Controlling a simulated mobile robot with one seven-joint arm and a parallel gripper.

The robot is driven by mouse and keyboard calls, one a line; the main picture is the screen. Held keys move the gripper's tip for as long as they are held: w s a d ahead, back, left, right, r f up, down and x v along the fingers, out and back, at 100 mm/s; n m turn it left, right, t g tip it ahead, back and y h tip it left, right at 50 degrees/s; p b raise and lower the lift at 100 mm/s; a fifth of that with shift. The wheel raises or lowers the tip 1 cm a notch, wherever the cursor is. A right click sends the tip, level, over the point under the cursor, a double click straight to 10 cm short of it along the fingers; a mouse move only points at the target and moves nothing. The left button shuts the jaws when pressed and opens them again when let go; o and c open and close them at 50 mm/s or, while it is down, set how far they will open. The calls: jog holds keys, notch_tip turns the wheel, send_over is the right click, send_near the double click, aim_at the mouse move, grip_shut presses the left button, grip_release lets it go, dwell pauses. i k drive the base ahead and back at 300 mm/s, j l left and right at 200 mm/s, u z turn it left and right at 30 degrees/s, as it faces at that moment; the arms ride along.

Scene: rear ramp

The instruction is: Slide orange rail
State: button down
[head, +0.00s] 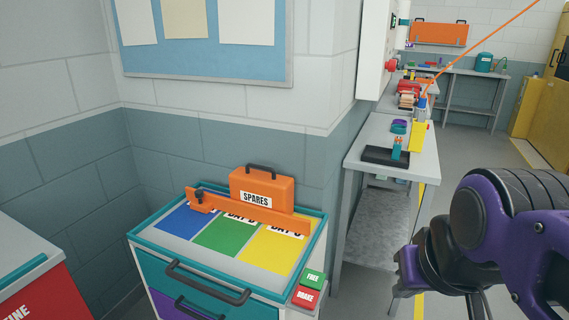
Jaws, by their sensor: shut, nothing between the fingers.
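The orange rail (255,214) is a long flat bar standing on edge across the top of a teal-rimmed cart (322,232). A dark knob (199,196) sits at its left end. The rail crosses the blue, green and yellow panels and hides part of their lettering. An orange SPARES case (262,187) with a dark handle stands right behind it. My gripper (401,272) is at the lower right, well apart from the rail and cart. It is shut and empty; its fingertips are small and partly dark in this view.
Green FREE (314,277) and red BRAKE (306,297) blocks sit at the cart's right front corner. A grey bench (427,165) with a black tray (385,156) stands to the right. A red cabinet (45,290) is at lower left. Walls close off the cart's back.

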aim_at(201, 201)
jog(key=k+j, duration=0.1)
jog(key=j, duration=0.55)
jog(key=k+j, duration=0.1)
jog(key=j, duration=0.5)
